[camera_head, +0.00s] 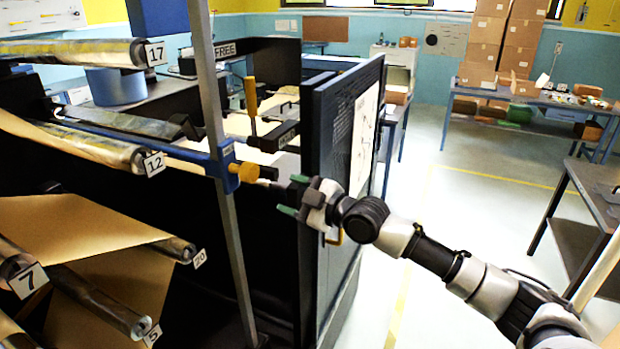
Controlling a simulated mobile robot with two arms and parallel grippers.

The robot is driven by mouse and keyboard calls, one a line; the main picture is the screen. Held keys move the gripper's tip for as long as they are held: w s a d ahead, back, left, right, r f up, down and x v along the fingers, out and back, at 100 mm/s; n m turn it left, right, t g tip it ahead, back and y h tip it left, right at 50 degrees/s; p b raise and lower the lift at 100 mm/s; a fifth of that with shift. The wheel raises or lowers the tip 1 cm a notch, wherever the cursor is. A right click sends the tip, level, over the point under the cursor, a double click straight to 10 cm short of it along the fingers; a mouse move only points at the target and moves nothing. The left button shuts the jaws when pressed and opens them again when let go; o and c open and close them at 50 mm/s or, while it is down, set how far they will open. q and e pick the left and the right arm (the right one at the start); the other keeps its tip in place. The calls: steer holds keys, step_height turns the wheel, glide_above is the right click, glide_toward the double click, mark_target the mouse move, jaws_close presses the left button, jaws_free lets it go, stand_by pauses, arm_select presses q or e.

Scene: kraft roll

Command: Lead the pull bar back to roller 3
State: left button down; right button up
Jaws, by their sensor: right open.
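What looks like the pull bar is a blue bar (120,135) running from the rack at the left to a blue bracket at a grey upright post. An orange knob (246,172) sticks out at its right end. My right gripper (291,195) has green fingertips spread apart and empty. It appears just right of the knob, with a gap between them in the picture, in front of the dark panel's edge. No label reading 3 is visible, so I cannot pick out roller 3. My left gripper is not in view.
Rollers labelled 17 (75,53), 12 (100,148), 20, 5 and 7 fill the left, some with brown paper. A dark panel (345,150) stands behind my right gripper. Floor at the right is clear between tables.

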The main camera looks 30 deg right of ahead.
mark_target(254, 174)
steer(key=shift+n+y, duration=0.3)
steer(key=shift+n, duration=0.1)
steer(key=w+a+r, duration=0.1)
steer(key=w+a, duration=0.1)
steer(key=w+a+r, duration=0.1)
steer(key=w+a, duration=0.1)
steer(key=w, duration=0.1)
steer(key=w+a+r, duration=0.1)
steer(key=w+a, duration=0.1)
steer(key=w, duration=0.1)
steer(key=shift+w, duration=0.1)
steer(key=c, duration=0.9)
steer(key=s+a+p, duration=0.4)
steer(key=a+p, duration=0.2)
steer(key=p, duration=0.5)
steer(key=shift+s+r, duration=0.3)
steer(key=shift+s, duration=0.1)
steer(key=s+a, duration=0.4)
steer(key=a, duration=0.2)
steer(key=shift+s+f, duration=0.3)
steer(key=shift+f, duration=0.1)
steer(key=shift+a, duration=0.1)
